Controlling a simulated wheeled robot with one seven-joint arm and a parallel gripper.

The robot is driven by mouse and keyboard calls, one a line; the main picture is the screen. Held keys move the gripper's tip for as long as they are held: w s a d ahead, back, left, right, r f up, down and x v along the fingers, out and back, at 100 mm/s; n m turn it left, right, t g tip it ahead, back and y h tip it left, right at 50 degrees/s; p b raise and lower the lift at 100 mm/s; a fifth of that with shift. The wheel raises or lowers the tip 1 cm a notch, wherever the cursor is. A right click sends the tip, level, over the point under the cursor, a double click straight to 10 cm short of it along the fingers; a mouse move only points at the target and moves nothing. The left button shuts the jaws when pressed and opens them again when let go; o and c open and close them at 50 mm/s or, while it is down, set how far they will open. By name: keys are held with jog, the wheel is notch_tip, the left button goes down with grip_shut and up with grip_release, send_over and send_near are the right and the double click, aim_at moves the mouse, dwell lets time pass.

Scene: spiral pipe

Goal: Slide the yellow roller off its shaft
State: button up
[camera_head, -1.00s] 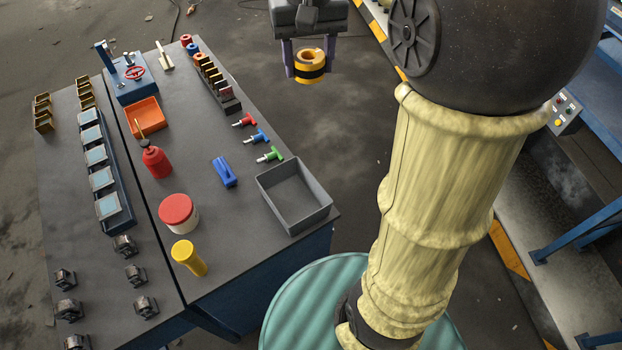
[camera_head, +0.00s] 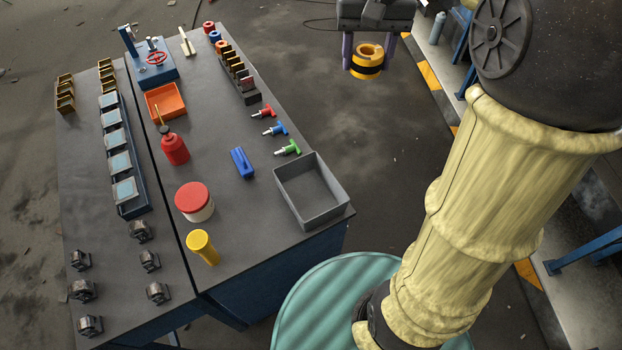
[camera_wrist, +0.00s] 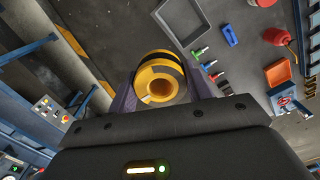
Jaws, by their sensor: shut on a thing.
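The yellow roller (camera_head: 367,62), a short thick ring with a black band and a round centre hole, hangs in the air beyond the right side of the workbench. My gripper (camera_head: 368,68) is shut on it, with one purple finger on each side. In the wrist view the roller (camera_wrist: 160,88) sits between the fingers with its hole facing the camera. I see no shaft through the hole. Red (camera_head: 209,27), blue (camera_head: 215,36) and orange (camera_head: 221,47) rings stand in a row at the bench's back edge.
The dark workbench (camera_head: 255,205) carries a grey tray (camera_head: 340,212), small coloured valves (camera_head: 288,148), a red-lidded tub (camera_head: 193,198) and a red oil can (camera_head: 174,149). Open floor (camera_head: 375,130) lies below the roller. Blue steel framing (camera_wrist: 30,50) stands on the other side.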

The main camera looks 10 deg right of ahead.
jog(key=w+a+f+m, duration=0.1)
jog(key=w+a+f, duration=0.1)
jog(key=f, duration=0.4)
jog(key=w+a+f+m, duration=0.1)
jog(key=w+a+f, duration=0.15)
jog(key=f, duration=0.35)
jog(key=m+b, duration=0.2)
jog(key=m, duration=0.4)
send_over(310, 198)
notch_tip(310, 198, down, 30)
jog(key=shift+f+b, duration=3)
jog(key=shift+f, duration=0.2)
jog(key=o, duration=1)
jog(key=shift+o, duration=0.2)
